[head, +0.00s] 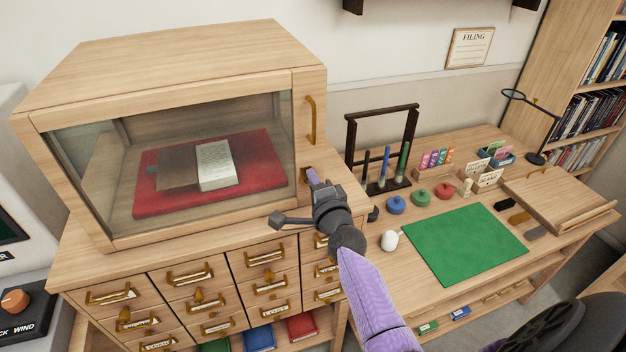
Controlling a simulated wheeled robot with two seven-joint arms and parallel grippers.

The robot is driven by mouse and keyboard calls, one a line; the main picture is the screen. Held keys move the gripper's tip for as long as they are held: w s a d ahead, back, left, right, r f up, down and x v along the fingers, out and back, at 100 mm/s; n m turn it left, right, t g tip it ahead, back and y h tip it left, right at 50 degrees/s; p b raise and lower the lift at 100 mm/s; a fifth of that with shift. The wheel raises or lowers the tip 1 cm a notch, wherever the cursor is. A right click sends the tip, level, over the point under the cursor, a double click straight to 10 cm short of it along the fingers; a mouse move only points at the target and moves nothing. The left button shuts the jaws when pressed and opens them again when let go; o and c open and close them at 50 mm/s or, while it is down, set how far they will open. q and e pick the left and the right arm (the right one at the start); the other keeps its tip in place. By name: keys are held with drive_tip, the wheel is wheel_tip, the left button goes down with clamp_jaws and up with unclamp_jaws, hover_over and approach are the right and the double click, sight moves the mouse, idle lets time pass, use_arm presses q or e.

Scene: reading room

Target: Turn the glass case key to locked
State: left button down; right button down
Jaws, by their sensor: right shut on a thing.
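The glass case (170,150) stands on the drawer cabinet at the left, its glass front closed. A brass handle (311,119) is on the right part of its front. Low on that right panel is a brass lock part (304,174). My right gripper (313,178) is at this spot, shut on the key there. The jaws and hand hide most of the key, so I cannot tell which way it is turned. My left gripper is not in view.
The cabinet's drawers (190,274) have brass pulls jutting out below the case. At right, a desk holds a green mat (465,243), a dark rack (382,110) with tubes, coloured knobbed pieces and a white rounded object (389,241). The green mat is clear.

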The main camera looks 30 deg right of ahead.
drive_tip(key=shift+m, duration=0.4)
drive_tip(key=c, duration=0.8)
unclamp_jaws()
drive_tip(key=v, duration=1)
drive_tip(key=shift+d+p, duration=0.1)
drive_tip(key=shift+p, duration=0.3)
